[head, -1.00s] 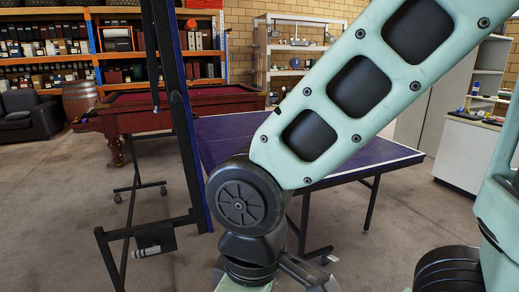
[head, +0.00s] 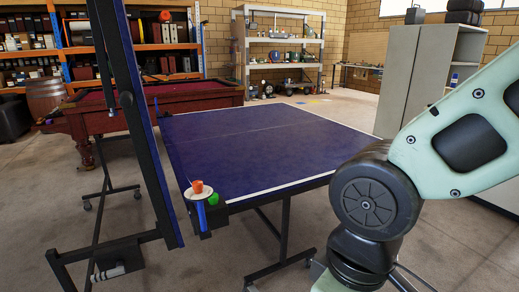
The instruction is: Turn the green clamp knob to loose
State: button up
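The green clamp knob (head: 212,199) is small and round. It sits on a dark clamp (head: 207,222) at the near left corner of the blue table-tennis table (head: 262,150). Beside the knob are a pale disc with an orange-red piece on top (head: 197,187) and a blue upright part (head: 202,215). The knob's exact turn position is too small to read. My arm reaches in from the right, with its dark round joint well to the right of the clamp. My gripper is below the picture's bottom edge, out of view.
The table's folded-up half (head: 140,120) stands upright on a black wheeled frame (head: 105,250) at the left, close to the clamp. A pool table (head: 165,100) and shelves (head: 283,50) are behind. A grey cabinet (head: 412,75) stands at the right. Floor shows around the table legs.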

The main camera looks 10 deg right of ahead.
aim_at(213, 200)
jog(key=i+j, duration=1)
jog(key=j, duration=0.25)
